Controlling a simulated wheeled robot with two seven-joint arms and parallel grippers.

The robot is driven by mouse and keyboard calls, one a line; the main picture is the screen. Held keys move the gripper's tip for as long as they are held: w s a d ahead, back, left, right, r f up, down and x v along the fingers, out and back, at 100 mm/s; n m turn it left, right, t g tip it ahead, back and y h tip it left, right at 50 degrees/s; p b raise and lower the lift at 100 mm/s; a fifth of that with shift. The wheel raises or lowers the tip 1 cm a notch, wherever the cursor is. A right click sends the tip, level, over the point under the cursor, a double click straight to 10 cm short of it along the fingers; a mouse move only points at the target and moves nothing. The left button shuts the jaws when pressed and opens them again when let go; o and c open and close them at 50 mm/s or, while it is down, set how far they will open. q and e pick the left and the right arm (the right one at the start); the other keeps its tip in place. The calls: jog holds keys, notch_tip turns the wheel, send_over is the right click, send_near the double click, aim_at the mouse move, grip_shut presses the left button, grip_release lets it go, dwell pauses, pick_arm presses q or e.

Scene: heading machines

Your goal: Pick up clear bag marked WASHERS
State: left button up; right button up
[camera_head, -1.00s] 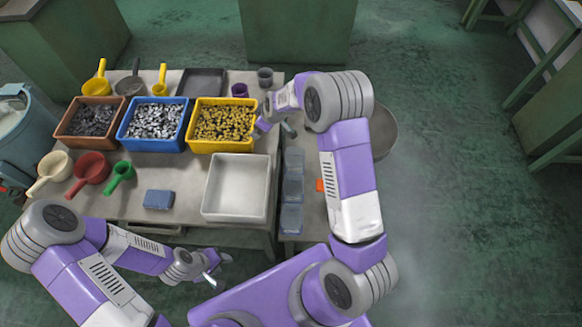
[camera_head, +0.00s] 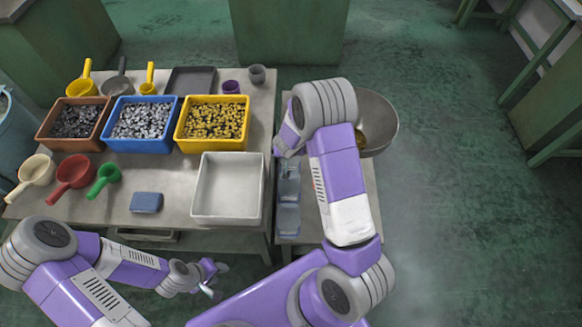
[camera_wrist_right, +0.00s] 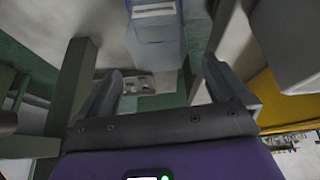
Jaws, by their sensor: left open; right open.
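Several clear bluish bags or containers stand in a row on the narrow side table; one (camera_head: 287,218) shows in the head view, left of my right forearm. No marking on them is legible, so I cannot tell which says WASHERS. In the right wrist view a clear one with a white label (camera_wrist_right: 155,35) lies beyond the fingertips. My right gripper (camera_wrist_right: 162,68) is open with nothing between its fingers; in the head view it is above the far end of the row, partly hidden by its arm. My left gripper (camera_head: 213,277) is open and empty before the main table's front edge.
The main table holds brown (camera_head: 75,123), blue (camera_head: 142,124) and yellow (camera_head: 212,123) bins of small parts, a white tray (camera_head: 228,188), scoops and a blue block (camera_head: 146,202). A metal bowl (camera_head: 378,118) stands right of my right arm.

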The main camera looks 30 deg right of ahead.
aim_at(290, 166)
jog(key=shift+m+g, duration=0.4)
jog(key=shift+m, duration=0.1)
jog(key=f+b, duration=0.1)
jog(key=f, duration=0.1)
jog(key=f+b, duration=0.1)
jog(key=f, duration=0.2)
jog(key=s+f+b, duration=0.1)
jog(key=f, duration=0.2)
jog(key=shift+a+f+b, duration=0.1)
jog(key=shift+f+b, duration=0.1)
jog(key=shift+b, duration=0.1)
jog(key=shift+w+f, duration=0.25)
jog(key=shift+f, duration=0.1)
jog(key=shift+r, duration=0.1)
jog(key=shift+c, duration=0.3)
jog(key=c, duration=0.8)
